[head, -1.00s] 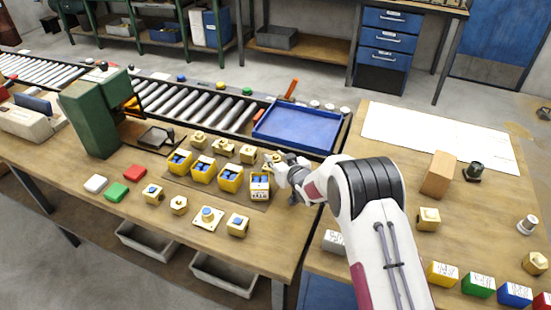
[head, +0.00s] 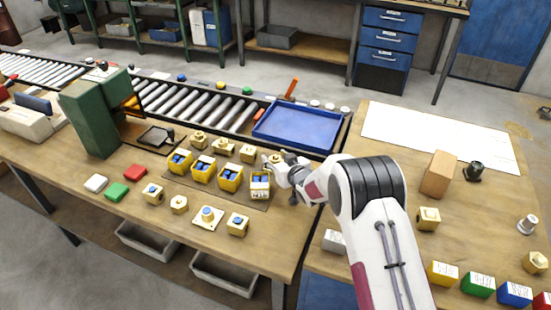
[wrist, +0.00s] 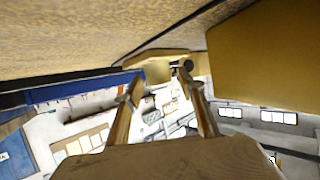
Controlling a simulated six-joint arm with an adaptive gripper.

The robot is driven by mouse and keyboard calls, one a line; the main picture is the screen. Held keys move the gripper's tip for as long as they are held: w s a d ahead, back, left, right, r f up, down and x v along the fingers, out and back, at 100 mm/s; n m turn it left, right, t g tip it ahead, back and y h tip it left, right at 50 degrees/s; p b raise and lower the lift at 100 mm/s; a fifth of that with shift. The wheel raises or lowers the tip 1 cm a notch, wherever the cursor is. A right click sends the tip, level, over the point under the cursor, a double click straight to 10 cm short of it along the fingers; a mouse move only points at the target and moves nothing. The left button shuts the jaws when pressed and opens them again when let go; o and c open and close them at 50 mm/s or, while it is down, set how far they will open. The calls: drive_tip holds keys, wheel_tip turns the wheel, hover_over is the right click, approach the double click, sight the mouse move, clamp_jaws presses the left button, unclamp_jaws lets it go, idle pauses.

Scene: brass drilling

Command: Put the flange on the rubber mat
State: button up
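A brass flange with a square plate and a round hub with a blue top (head: 208,217) sits on the bench at the front. The brown-grey rubber mat (head: 247,204) lies behind it, under a row of yellow bins. My gripper (head: 281,162) is low at the mat's right end, beside a brass part (head: 273,158) that it partly hides; I cannot tell that part's type. In the wrist view my gripper's fingers (wrist: 160,88) stand apart, with a brass part (wrist: 155,68) at their tips. I see no clear grip on it.
Yellow bins (head: 231,178) with blue contents stand close to my gripper's left. Other brass parts (head: 222,146) line up behind them. A blue tray (head: 298,128) lies on the roller conveyor behind. A green machine (head: 88,118) stands at the left. The bench's front strip is partly clear.

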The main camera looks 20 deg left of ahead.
drive_tip(key=shift+v, duration=3.55)
